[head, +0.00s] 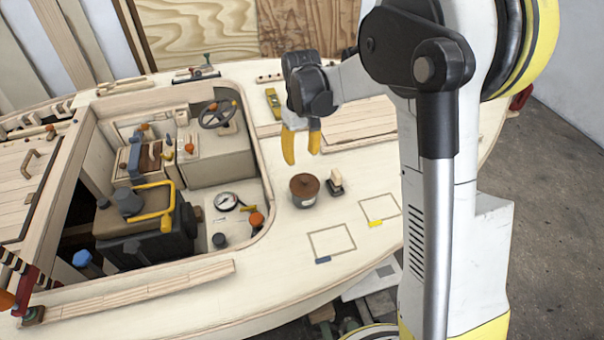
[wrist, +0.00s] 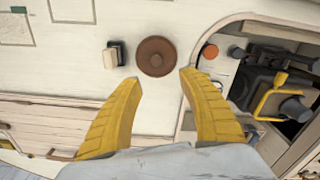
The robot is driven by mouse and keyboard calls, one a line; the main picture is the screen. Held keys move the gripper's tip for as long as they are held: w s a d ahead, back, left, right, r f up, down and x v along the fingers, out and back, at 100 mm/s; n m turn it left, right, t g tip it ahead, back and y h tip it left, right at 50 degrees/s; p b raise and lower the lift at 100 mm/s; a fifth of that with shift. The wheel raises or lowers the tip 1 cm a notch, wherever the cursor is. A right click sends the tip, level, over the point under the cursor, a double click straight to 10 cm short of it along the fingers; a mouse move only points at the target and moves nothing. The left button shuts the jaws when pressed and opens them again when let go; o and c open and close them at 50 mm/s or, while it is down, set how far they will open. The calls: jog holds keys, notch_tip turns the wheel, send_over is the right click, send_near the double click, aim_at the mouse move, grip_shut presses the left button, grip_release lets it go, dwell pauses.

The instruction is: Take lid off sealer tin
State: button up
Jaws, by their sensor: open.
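The sealer tin (head: 304,198) stands upright on the pale deck, right of the cockpit opening. Its round brown lid (head: 304,184) sits on top, with a small knob at its middle. In the wrist view the lid (wrist: 156,57) is seen from above and hides most of the tin. My gripper (head: 301,157) is open and empty, with yellow fingers pointing down, above and behind the tin in the head view. In the wrist view the fingertips of my gripper (wrist: 160,76) lie on either side of the lid's lower edge, apart from it.
A small block with a dark base (head: 335,183) stands close beside the tin; it also shows in the wrist view (wrist: 115,54). The cockpit (head: 190,180) holds a gauge, an orange knob and a yellow-handled item.

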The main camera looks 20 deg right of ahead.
aim_at(304, 178)
notch_tip(304, 178, down, 6)
jog(key=shift+r+b, duration=0.1)
jog(key=shift+b, duration=0.8)
jog(key=f+b, duration=0.1)
jog(key=f, duration=0.1)
jog(key=d+f+b, duration=0.1)
jog(key=f, duration=0.1)
jog(key=shift+s+f, duration=0.15)
jog(key=shift+s, duration=0.05)
jog(key=shift+a+f, duration=0.1)
jog(key=shift+f, duration=0.35)
jog(key=shift+r, duration=0.1)
jog(key=c, duration=0.8)
